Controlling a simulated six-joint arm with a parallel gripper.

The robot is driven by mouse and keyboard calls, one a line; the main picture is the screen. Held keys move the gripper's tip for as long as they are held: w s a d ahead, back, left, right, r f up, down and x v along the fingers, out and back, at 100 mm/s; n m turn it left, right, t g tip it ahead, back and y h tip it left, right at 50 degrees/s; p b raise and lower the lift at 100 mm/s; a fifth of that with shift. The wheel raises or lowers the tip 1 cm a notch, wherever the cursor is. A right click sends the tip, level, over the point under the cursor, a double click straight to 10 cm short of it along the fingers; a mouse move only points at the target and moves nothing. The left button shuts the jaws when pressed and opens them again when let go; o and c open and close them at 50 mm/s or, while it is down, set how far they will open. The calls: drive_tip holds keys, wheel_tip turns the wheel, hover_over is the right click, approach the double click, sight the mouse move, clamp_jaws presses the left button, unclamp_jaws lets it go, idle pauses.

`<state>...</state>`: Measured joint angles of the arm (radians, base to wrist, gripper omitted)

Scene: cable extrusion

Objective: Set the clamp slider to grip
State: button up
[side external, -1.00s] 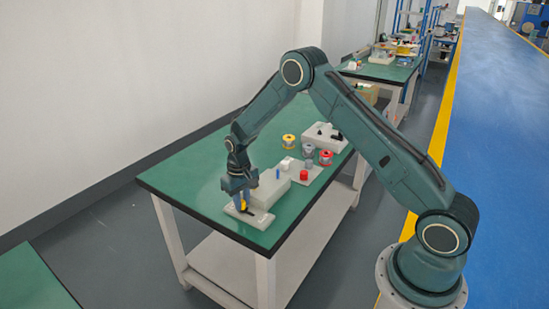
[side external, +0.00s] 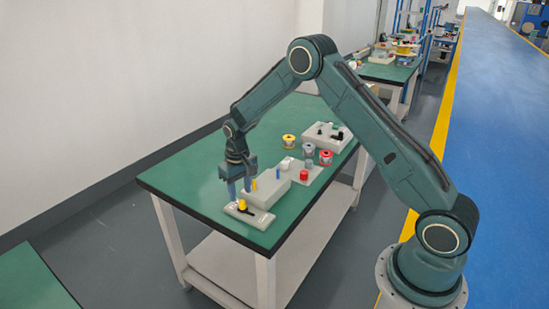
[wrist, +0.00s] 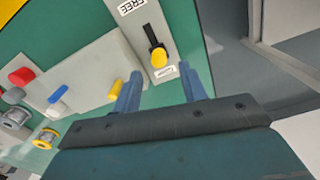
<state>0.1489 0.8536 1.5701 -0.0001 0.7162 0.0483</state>
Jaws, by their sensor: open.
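The clamp slider has a yellow knob (wrist: 159,57) on a dark slot in a pale plate (wrist: 133,22). In the wrist view the knob sits at the slot end away from the FREE label, beside a second label too small to read surely. In the side view the knob (side external: 242,205) stands on the plate (side external: 262,220) near the table's front corner. My gripper (side external: 241,193) is open and empty, its blue fingers above the knob and apart from it. In the wrist view my gripper (wrist: 158,78) has one finger on each side below the knob.
A grey block (side external: 268,187) with yellow and blue pegs stands just behind the plate. Beyond it are a red knob (side external: 304,175), several spools and another grey unit (side external: 325,138). The left part of the green table (side external: 180,177) is clear.

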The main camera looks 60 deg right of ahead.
wheel_tip(320, 180, up, 10)
drive_tip(key=shift+f, duration=0.15)
idle(0.3)
wheel_tip(320, 180, up, 10)
drive_tip(key=t, duration=0.1)
hover_over(241, 201)
drive_tip(key=s+a, duration=0.2)
drive_tip(key=s, duration=0.4)
drive_tip(key=s+a+r+n+t, duration=0.1)
drive_tip(key=s+a+r+t, duration=0.15)
drive_tip(key=s+r, duration=0.55)
drive_tip(key=s+a+n+t, duration=0.1)
drive_tip(key=s+a+t, duration=0.1)
drive_tip(key=s, duration=1.8)
drive_tip(key=shift+a+r, duration=0.25)
drive_tip(key=shift+a, duration=0.35)
